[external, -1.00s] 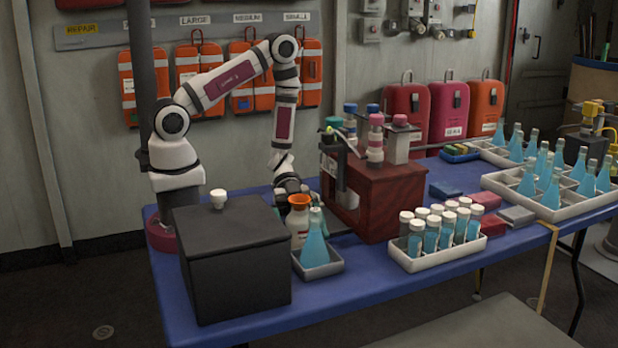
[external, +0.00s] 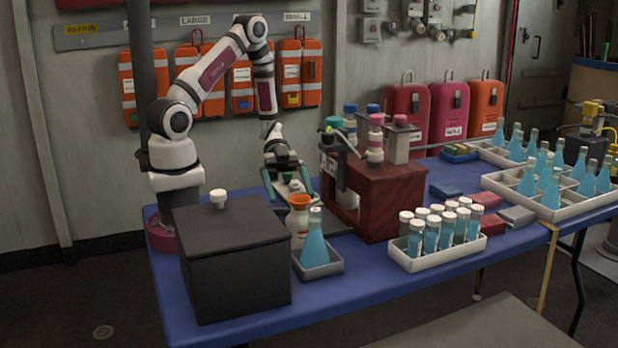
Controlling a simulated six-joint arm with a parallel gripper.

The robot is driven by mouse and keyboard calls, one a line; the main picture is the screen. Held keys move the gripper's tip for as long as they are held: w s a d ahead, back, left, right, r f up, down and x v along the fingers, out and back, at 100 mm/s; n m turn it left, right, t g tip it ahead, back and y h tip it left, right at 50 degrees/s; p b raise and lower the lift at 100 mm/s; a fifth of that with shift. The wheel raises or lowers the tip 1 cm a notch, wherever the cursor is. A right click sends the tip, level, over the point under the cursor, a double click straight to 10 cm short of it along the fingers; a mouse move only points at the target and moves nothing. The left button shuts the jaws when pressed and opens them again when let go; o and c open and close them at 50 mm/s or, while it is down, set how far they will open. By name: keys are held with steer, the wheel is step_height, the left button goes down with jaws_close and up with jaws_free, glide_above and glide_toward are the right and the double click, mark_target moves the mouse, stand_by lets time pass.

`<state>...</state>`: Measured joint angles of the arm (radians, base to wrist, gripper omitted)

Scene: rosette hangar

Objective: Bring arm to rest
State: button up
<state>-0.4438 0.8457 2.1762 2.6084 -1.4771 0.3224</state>
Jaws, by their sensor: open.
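My gripper (external: 287,188) is open, its two green fingers spread apart and pointing down. It hangs just behind the white bottle with the orange rim (external: 299,222), left of the dark red box (external: 385,202). A small bottle or cap shows between the fingers, and the white bottle partly hides the space below them. I cannot tell whether the fingers touch anything. The arm is bent, with its elbow high in front of the orange bags.
A black box (external: 235,265) with a white knob stands at the front left. A flask (external: 315,243) with blue liquid sits in a small grey tray. A white rack (external: 438,258) of vials and trays of flasks (external: 560,209) stand to the right on the blue table (external: 375,283).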

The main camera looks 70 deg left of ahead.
steer(key=w+a+t+y, duration=0.1)
steer(key=a+y, duration=0.1)
steer(key=w+a+f+t+y, duration=0.1)
steer(key=a, duration=0.1)
steer(key=w+a+n+t+y, duration=0.1)
steer(key=a+y, duration=0.1)
steer(key=shift+w+f+y, duration=0.3)
steer(key=shift+w+f, duration=0.1)
steer(key=w+a+y, duration=0.1)
steer(key=a, duration=0.1)
steer(key=w+a+n+t+y, duration=0.1)
steer(key=a, duration=0.1)
steer(key=a+r+t+y, duration=0.1)
steer(key=y, duration=0.1)
steer(key=shift+w+a+r+n, duration=0.1)
steer(key=shift+w+a+n, duration=0.3)
steer(key=w+a+r+n+t+y, duration=0.25)
steer(key=a+r+n+y, duration=0.25)
steer(key=a+r+y, duration=0.35)
steer(key=s+r+n, duration=0.3)
steer(key=s+r, duration=0.2)
steer(key=s+d+n+g+h, duration=0.1)
steer(key=s+d+g, duration=0.1)
steer(key=s+d, duration=0.2)
steer(key=s+d+r+n+g+h, duration=0.1)
steer(key=s+d+n+g, duration=0.1)
steer(key=s, duration=0.9)
steer(key=shift+d+r+g, duration=0.15)
steer(key=shift+d+g, duration=0.7)
steer(key=shift+d, duration=0.2)
